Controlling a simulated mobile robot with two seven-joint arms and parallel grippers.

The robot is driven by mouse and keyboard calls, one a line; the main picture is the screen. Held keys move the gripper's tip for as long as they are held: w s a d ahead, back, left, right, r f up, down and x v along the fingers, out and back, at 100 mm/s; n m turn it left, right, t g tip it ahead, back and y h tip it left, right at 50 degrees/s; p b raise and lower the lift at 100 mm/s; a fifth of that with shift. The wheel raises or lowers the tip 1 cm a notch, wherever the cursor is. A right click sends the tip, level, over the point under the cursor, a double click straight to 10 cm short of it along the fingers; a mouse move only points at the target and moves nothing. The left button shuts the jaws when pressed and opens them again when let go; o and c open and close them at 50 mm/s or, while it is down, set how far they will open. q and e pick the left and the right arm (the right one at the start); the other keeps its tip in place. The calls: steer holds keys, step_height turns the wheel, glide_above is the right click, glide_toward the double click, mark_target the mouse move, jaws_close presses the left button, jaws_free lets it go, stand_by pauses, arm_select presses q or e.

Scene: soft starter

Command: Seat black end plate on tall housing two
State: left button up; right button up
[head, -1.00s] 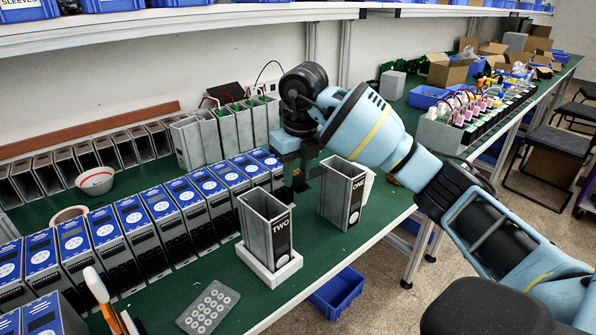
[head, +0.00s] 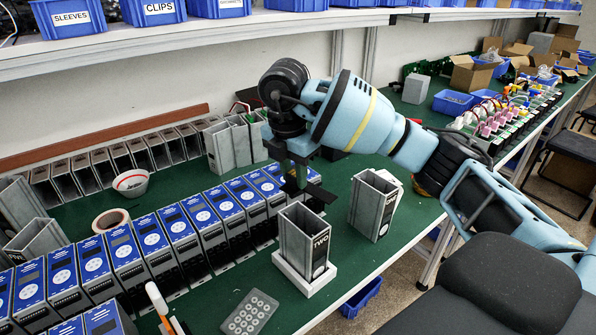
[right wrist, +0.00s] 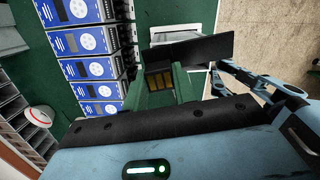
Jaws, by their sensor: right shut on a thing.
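Tall housing two (head: 305,242) is a grey open-topped box marked TWO, standing upright in a white base (head: 291,280) near the table's front edge. My right gripper (head: 297,186) points down just behind and above its open top. It is shut on the black end plate (head: 319,194), which shows as a small dark shape, apart from the housing as far as I can tell. In the right wrist view the green fingers (right wrist: 160,88) are at the plate (right wrist: 191,51), which hides much of the housing and its white base. My left gripper is not in view.
Tall housing one (head: 371,212) stands to the right of housing two. A row of blue-topped units (head: 180,232) runs behind on the left. A grey keypad-like pad (head: 249,314) lies in front. A white bowl (head: 131,182) and a tape roll (head: 111,220) are further back.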

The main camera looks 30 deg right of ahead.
mark_target(291, 187)
steer(key=shift+a+r+m, duration=0.3)
steer(key=shift+r+m, duration=0.05)
steer(key=shift+m, duration=0.35)
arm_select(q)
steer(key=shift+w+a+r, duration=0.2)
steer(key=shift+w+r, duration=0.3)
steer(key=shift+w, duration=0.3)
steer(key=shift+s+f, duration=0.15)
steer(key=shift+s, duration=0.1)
arm_select(e)
steer(key=shift+f, duration=0.2)
steer(key=shift+f, duration=1.1)
steer(key=shift+f+b, duration=0.6)
steer(key=shift+f, duration=1.05)
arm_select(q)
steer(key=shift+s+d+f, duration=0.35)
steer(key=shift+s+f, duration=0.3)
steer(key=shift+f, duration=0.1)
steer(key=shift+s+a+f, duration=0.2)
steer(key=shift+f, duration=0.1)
